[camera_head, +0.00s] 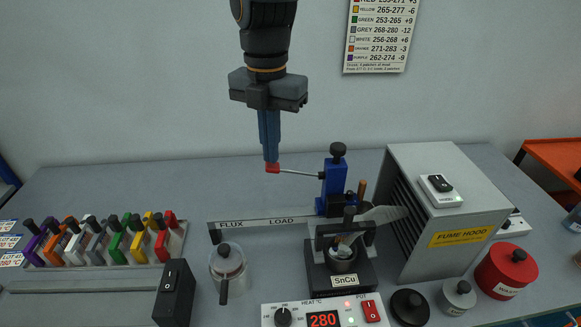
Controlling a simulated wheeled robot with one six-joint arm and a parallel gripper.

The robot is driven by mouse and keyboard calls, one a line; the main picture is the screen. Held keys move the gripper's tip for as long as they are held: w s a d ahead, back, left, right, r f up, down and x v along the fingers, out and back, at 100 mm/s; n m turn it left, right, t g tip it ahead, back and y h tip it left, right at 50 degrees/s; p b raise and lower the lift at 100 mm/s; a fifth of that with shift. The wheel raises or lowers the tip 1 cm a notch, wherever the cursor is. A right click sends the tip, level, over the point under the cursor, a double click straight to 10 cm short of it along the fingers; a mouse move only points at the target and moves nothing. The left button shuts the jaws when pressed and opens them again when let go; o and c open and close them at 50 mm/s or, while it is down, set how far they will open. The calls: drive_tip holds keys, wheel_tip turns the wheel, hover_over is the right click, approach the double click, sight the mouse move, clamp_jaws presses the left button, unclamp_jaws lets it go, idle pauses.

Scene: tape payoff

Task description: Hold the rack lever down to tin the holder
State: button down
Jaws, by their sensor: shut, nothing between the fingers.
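My gripper (270,158) points straight down with its blue fingers shut and empty. Its tips are at the red end of the rack lever (300,173); I cannot tell if they press on it or only meet it in the picture. The lever is a thin, nearly level rod from the blue rack post (334,180), which has a black knob on top. Below the post stands the black solder pot (340,282) labelled SnCu. A small part shows in the pot's mouth; I cannot tell if it is the holder.
The heat box (322,316) reads 280. A grey fume hood (455,175) stands right of the pot, with a red container (506,270) beyond it. A flux jar (228,268) and black box (174,293) stand left. Several coloured handles sit in a rack (110,262) far left.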

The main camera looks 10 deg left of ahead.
sight(272, 166)
drive_tip(key=shift+f, duration=0.1)
drive_tip(key=shift+f+b, duration=1.5)
drive_tip(key=shift+f, duration=1.5)
idle(1.5)
drive_tip(key=shift+r+p, duration=3.1)
drive_tip(key=shift+r, duration=1)
